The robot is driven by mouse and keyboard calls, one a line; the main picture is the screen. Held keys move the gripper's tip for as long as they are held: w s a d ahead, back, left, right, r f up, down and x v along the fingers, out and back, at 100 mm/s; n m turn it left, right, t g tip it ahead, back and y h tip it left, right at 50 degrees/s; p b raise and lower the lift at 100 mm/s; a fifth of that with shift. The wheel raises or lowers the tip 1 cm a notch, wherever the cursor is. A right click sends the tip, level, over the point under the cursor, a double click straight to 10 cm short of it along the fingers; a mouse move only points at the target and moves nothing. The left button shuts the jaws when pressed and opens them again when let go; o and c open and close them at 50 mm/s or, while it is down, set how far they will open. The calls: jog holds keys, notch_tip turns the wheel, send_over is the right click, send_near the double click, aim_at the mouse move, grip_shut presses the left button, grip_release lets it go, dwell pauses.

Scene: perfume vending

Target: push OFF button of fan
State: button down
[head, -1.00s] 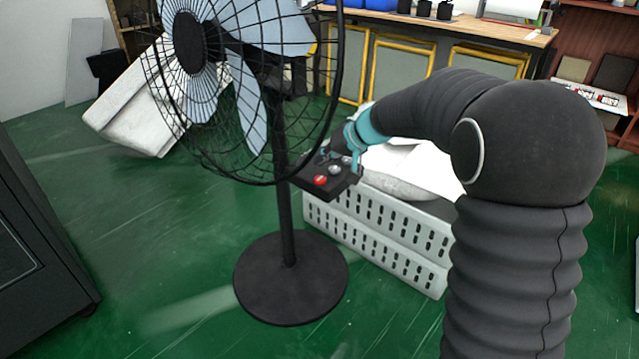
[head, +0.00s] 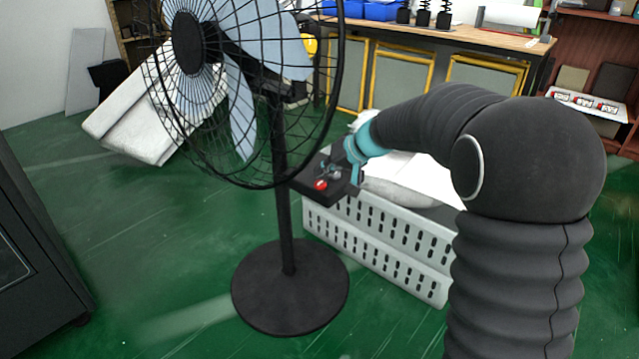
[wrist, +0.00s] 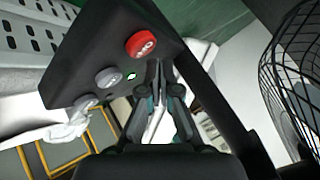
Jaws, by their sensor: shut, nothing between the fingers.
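The standing fan (head: 287,215) is in the left middle of the head view, with a dark control box (head: 312,188) on its pole. A red button (head: 320,184) is on the box; in the wrist view the red button (wrist: 142,44) carries white lettering too blurred to read surely. Two grey buttons, one nearer (wrist: 108,77) and one farther (wrist: 86,102), line up beside it, with a small green light (wrist: 131,76). My gripper (wrist: 163,64) is shut and empty, its tips just beside the red button. In the head view my gripper (head: 335,172) is over the box; contact cannot be told.
A white slotted crate (head: 380,240) with white sacks stands right behind the fan. The wire fan cage (wrist: 300,75) is close at the right of the wrist view. A workbench (head: 450,35) is at the back. Green floor is clear left of the fan base.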

aim_at(323, 184)
jog(key=shift+f+b, duration=0.45)
jog(key=shift+b, duration=0.3)
dwell(0.4)
jog(key=shift+f, duration=0.45)
dwell(0.8)
dwell(0.4)
jog(key=shift+r+p, duration=0.35)
jog(key=shift+r, duration=0.55)
jog(key=shift+r+p, duration=1.4)
jog(key=shift+r, duration=1.1)
